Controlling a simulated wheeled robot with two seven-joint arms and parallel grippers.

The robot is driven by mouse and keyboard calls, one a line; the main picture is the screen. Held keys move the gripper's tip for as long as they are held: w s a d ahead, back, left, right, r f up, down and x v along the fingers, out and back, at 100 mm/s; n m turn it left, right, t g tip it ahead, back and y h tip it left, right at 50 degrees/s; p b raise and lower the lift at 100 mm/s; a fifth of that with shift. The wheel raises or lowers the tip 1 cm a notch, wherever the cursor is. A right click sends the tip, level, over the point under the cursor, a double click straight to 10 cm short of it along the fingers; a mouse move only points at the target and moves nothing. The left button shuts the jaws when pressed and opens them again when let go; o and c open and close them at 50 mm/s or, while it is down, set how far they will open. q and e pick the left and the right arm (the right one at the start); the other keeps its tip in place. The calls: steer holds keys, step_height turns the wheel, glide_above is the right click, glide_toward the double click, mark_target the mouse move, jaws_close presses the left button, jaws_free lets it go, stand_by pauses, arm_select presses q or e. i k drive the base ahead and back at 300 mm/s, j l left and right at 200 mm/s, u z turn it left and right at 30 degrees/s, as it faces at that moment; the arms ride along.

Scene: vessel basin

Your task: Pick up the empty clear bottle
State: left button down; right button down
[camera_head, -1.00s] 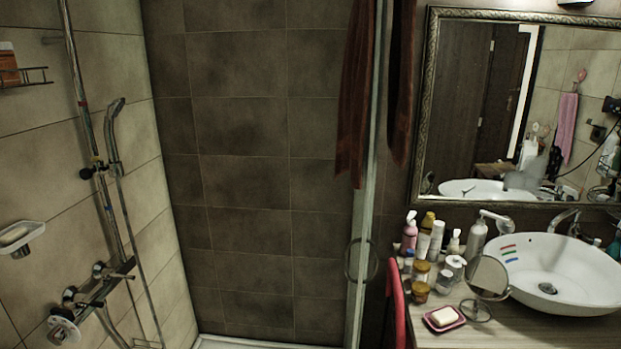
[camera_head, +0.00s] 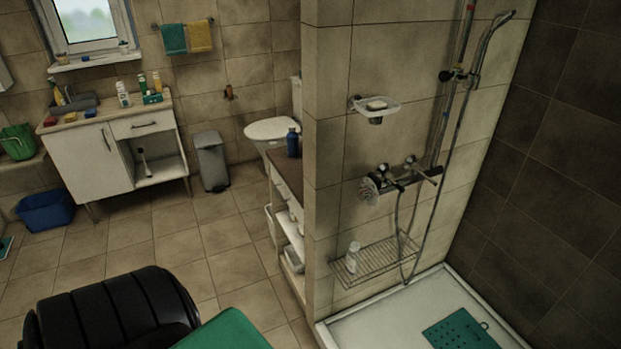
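I cannot pick out an empty clear bottle with certainty. A small pale bottle (camera_head: 352,258) stands upright on the wire rack (camera_head: 378,262) low on the shower wall; it is too small to tell whether it is clear or empty. A dark blue bottle (camera_head: 292,142) stands on the brown-topped shelf unit (camera_head: 284,181) behind the partition. Several small bottles, white (camera_head: 123,95), green-topped (camera_head: 143,84) and yellow (camera_head: 157,82), stand on the far counter. Neither of my grippers is in view.
The tiled partition wall (camera_head: 325,130) separates the room from the shower tray (camera_head: 385,318). A grey bin (camera_head: 210,162), white cabinet (camera_head: 90,155) and blue tub (camera_head: 45,211) stand at the back. Open floor (camera_head: 185,240) lies left of the partition. A black ribbed shape crosses the bottom left.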

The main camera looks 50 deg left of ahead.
mark_target(353, 255)
steer(key=u, duration=1.15)
steer(key=i+j+z, duration=0.4)
steer(key=j, duration=0.35)
steer(key=i+j+z, duration=0.2)
steer(key=i+j, duration=0.1)
steer(key=j, duration=0.1)
